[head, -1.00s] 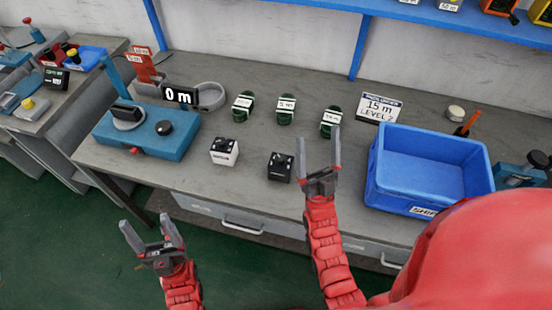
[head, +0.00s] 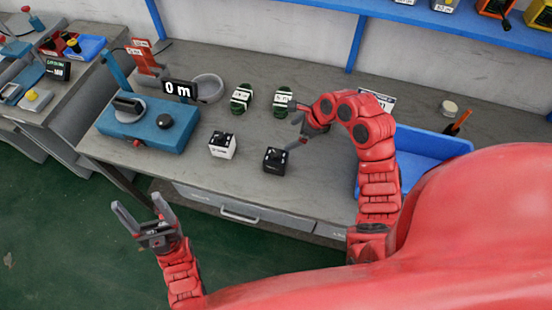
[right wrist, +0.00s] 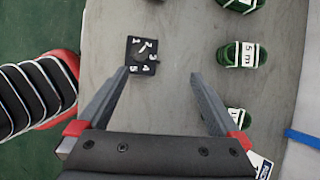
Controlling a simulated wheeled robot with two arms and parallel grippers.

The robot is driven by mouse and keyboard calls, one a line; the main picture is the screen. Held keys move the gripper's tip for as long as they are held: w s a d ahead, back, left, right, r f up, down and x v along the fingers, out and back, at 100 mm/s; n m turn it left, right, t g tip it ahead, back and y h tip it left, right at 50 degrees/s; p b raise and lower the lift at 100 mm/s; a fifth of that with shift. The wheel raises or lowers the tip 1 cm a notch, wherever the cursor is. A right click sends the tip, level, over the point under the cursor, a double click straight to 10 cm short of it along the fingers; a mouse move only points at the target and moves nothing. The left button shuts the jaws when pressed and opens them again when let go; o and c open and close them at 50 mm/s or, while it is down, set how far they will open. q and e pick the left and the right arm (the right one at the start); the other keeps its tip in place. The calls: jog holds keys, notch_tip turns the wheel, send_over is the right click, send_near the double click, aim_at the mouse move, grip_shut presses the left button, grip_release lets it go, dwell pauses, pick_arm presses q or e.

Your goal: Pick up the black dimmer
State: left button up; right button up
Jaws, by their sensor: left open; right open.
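The black dimmer (head: 275,160) is a small black box with a dial on top, standing on the grey bench near its front edge. In the right wrist view the dimmer (right wrist: 143,55) shows numbers around its dial, just ahead of the left finger. My right gripper (head: 298,131) is open, empty and above the bench beside the dimmer; one finger reaches close to it, and I cannot tell whether they touch. In the right wrist view the right gripper's fingers (right wrist: 160,80) are spread wide. My left gripper (head: 144,212) is open and empty in front of the bench.
A white dimmer (head: 222,145) stands left of the black one. Green coils (head: 241,99) lie behind. A blue machine (head: 150,130) with a "0 m" display (head: 180,90) stands at left. A blue bin (head: 432,145) is at right, partly hidden by my right arm.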

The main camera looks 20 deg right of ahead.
jog(key=s+g, duration=0.2)
jog(key=s, duration=0.1)
jog(key=b, duration=0.3)
send_over(280, 158)
jog(key=s+d, duration=0.1)
jog(key=d, duration=0.2)
notch_tip(280, 158, down, 6)
jog(key=shift+m, duration=0.3)
jog(key=p+x, duration=0.1)
jog(key=x, duration=0.3)
jog(key=shift+a+f, duration=0.2)
jog(key=shift+f, duration=0.4)
jog(key=shift+w+a+f+p, duration=0.3)
jog(key=shift+p, duration=0.25)
jog(key=p+x, duration=0.1)
jog(key=x, duration=0.2)
jog(key=shift+w+a+r, duration=0.1)
jog(key=shift+w, duration=0.05)
jog(key=shift+x, duration=0.8)
jog(key=c, duration=1.4)
